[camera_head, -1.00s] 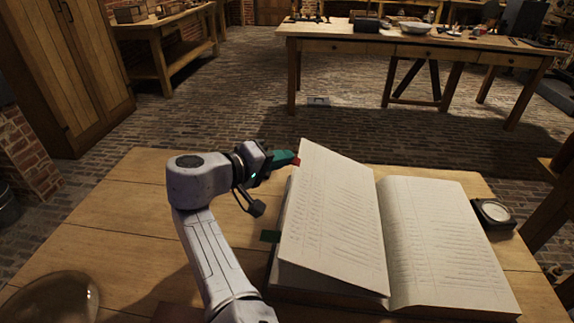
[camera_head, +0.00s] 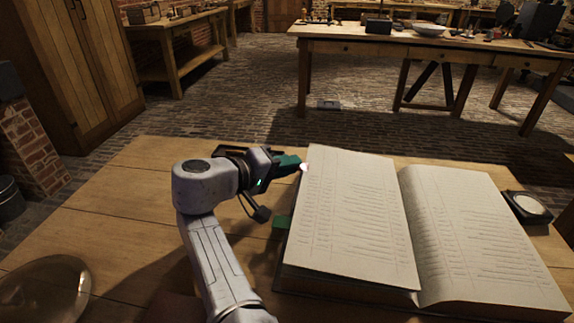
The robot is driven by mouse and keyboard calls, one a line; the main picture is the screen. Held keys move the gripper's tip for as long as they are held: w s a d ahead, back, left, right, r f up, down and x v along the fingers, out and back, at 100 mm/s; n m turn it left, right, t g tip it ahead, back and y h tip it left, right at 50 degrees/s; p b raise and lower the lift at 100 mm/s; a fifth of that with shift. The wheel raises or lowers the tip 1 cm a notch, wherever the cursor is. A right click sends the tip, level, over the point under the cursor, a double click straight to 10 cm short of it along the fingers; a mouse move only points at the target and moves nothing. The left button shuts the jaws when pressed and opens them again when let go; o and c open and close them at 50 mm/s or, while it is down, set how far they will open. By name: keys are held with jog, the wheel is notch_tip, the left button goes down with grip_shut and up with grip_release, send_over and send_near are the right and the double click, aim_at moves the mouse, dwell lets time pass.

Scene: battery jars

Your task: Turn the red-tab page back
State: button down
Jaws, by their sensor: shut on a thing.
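The open book (camera_head: 440,293) lies on the wooden table, with its spine between two lined pages. The left page (camera_head: 350,215) lies over the left side, its near edge slightly above the sheets below. My gripper (camera_head: 302,167) is at the far left corner of this page, with its teal fingers shut on the page's tab. The tab is mostly hidden by the fingers; only a small pale pink spot shows at the tips. A green tab (camera_head: 282,222) sticks out at the left edge, below my gripper. The right page (camera_head: 475,225) lies curved and free.
A small black case with a round white face (camera_head: 528,206) stands right of the book. A clear glass dome (camera_head: 45,290) is at the near left.

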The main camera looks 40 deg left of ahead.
jog(key=shift+w+d+f, duration=0.1)
jog(key=shift+d+f, duration=0.05)
jog(key=shift+f, duration=0.05)
jog(key=c, duration=1.6)
grip_release()
jog(key=shift+r, duration=0.1)
notch_tip(320, 180, up, 4)
jog(key=p, duration=0.3)
jog(key=shift+w, duration=0.1)
jog(key=shift+s+d+r+p, duration=1.4)
jog(key=shift+s+p, duration=0.55)
jog(key=shift+p, duration=1.8)
jog(key=shift+s+d+r+p, duration=1.2)
jog(key=shift+s+r+p, duration=0.6)
jog(key=shift+p, duration=2)
jog(key=shift+s+d+r+p, duration=1.3)
jog(key=shift+s+p, duration=0.85)
jog(key=shift+p, duration=1.6)
